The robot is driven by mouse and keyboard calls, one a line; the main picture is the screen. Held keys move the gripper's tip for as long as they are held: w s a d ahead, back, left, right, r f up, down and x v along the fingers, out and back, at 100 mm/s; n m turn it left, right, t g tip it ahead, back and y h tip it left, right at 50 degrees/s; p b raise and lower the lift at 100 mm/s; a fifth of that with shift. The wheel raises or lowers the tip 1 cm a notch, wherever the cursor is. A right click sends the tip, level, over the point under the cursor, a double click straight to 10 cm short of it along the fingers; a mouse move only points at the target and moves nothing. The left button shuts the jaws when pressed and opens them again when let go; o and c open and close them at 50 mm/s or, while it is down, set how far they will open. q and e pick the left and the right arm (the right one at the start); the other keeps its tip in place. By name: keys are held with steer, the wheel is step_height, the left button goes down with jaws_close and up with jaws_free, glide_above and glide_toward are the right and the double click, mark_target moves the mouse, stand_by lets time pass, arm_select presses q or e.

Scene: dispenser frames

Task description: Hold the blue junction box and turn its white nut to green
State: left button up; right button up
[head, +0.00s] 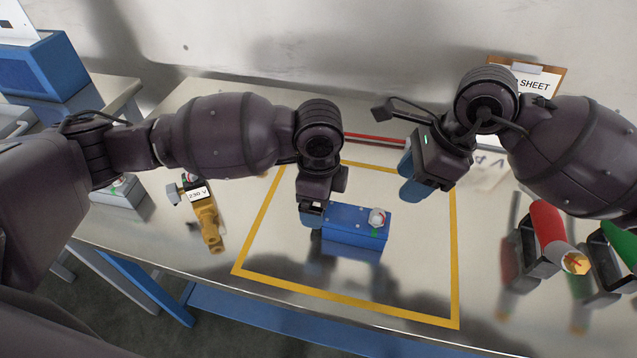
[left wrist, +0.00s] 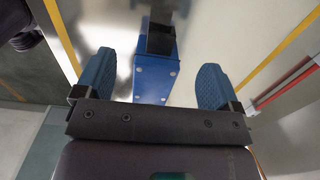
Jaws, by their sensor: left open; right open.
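The blue junction box (head: 345,224) stands on the metal table inside the yellow outline. Its white nut (head: 377,217) is on top near the right end, with a green mark beside it. My left gripper (head: 312,219) is at the box's left end, pointing down. In the left wrist view the blue box (left wrist: 152,82) lies between the two open blue fingers, with gaps on both sides. The nut is not clearly seen there. My right gripper (head: 412,180) is open, raised above the table to the right and behind the box, apart from it.
A yellow valve body (head: 208,222) with a tag lies left of the outline. Red (head: 546,222) and green (head: 622,243) cylinders sit in black holders at the right. A clipboard (head: 528,78) is at the back. The table (head: 290,265) is clear in front of the box.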

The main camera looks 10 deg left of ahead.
arm_select(q)
steer(key=shift+f, duration=2.95)
steer(key=c, duration=1.1)
